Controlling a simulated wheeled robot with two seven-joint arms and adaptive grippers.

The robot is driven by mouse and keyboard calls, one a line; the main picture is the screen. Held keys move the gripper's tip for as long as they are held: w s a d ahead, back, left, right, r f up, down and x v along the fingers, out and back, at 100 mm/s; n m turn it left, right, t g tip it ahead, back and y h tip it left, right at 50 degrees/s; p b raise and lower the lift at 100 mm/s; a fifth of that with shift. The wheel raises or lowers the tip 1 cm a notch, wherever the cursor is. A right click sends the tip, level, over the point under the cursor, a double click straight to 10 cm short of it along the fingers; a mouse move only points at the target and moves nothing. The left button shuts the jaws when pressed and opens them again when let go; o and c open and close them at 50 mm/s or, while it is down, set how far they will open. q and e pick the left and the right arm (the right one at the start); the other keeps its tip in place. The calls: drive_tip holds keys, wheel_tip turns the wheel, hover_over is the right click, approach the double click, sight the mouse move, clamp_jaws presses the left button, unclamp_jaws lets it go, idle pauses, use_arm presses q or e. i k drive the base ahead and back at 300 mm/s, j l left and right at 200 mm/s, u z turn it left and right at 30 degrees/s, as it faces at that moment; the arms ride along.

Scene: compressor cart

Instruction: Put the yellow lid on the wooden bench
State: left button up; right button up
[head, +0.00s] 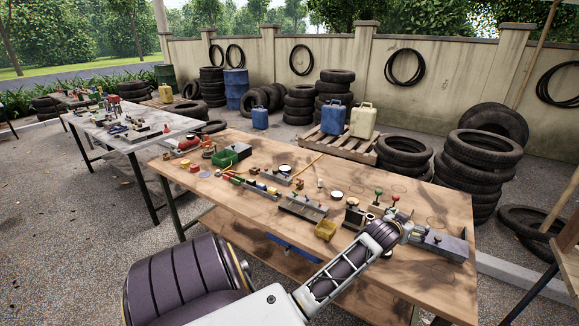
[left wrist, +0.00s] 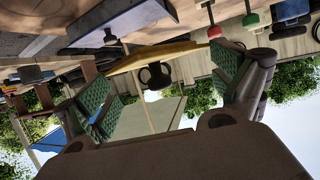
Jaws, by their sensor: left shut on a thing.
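My left gripper (head: 402,229) is over the right part of the wooden bench (head: 440,205), beside a grey metal block (head: 440,243). In the left wrist view, my left gripper (left wrist: 165,80) has green-padded fingers, shut on a thin yellow piece (left wrist: 165,55) seen edge-on, which looks like the yellow lid. In the head view the lid is mostly hidden by the gripper; I cannot tell whether it touches the bench. My right gripper is not in view.
Bare wood shows at the bench's back right and front. A second table (head: 165,124) stands left.

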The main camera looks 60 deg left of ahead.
sight(429, 274)
drive_tip(key=i+l+u, duration=0.15)
drive_tip(key=l, duration=0.35)
drive_tip(key=i+l+u, duration=0.15)
drive_tip(key=l, duration=0.4)
drive_tip(key=l+u, duration=0.15)
drive_tip(key=l, duration=0.35)
drive_tip(key=i, duration=0.05)
